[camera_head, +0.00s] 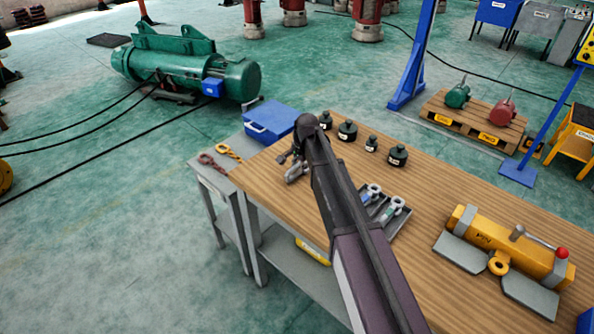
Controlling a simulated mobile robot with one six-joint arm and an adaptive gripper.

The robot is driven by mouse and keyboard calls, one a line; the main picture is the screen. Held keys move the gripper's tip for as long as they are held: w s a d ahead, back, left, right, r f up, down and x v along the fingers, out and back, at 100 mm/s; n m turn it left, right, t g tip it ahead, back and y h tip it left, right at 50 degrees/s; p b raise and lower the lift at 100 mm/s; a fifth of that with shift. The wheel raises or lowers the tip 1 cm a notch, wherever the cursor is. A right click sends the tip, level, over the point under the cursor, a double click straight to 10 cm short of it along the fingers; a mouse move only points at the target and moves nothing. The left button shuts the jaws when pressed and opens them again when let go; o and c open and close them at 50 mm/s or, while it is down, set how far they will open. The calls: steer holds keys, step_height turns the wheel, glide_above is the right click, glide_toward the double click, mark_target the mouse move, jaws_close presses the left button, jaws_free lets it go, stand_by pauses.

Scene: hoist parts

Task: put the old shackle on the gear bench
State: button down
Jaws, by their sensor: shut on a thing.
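My gripper (287,160) is at the far left end of the wooden bench (450,188), pointing down. It is shut on a small grey metal piece (295,174), which looks like the old shackle. My arm hides part of it, and I cannot tell whether it touches the wood. A grey side table (203,174) adjoins the bench's left end, with a red shackle (208,160) and a yellow shackle (229,151) on it. I cannot tell from labels which surface is the gear bench.
A blue box (270,121) stands behind the gripper. Several dark weights (397,155) line the bench's back edge. A dark tray (400,220) with shackles lies right of my arm. A yellow hoist part (510,245) lies further right. The bench between tray and weights is clear.

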steer(key=shift+f, duration=0.15)
steer(key=c, duration=0.6)
jaws_free()
steer(key=shift+c, duration=0.2)
step_height(320, 180, up, 12)
steer(key=s+d+p, duration=0.1)
steer(key=d+p, duration=0.1)
steer(key=p, duration=1)
steer(key=shift+s, duration=0.15)
stand_by(0.4)
steer(key=s+d+n+g+h, duration=0.1)
steer(key=s+d+n, duration=0.6)
steer(key=s+d, duration=1.4)
steer(key=s, duration=0.3)
steer(key=shift+d+f+n+h, duration=0.2)
steer(key=shift+n+h, duration=0.1)
steer(key=shift+h, duration=0.1)
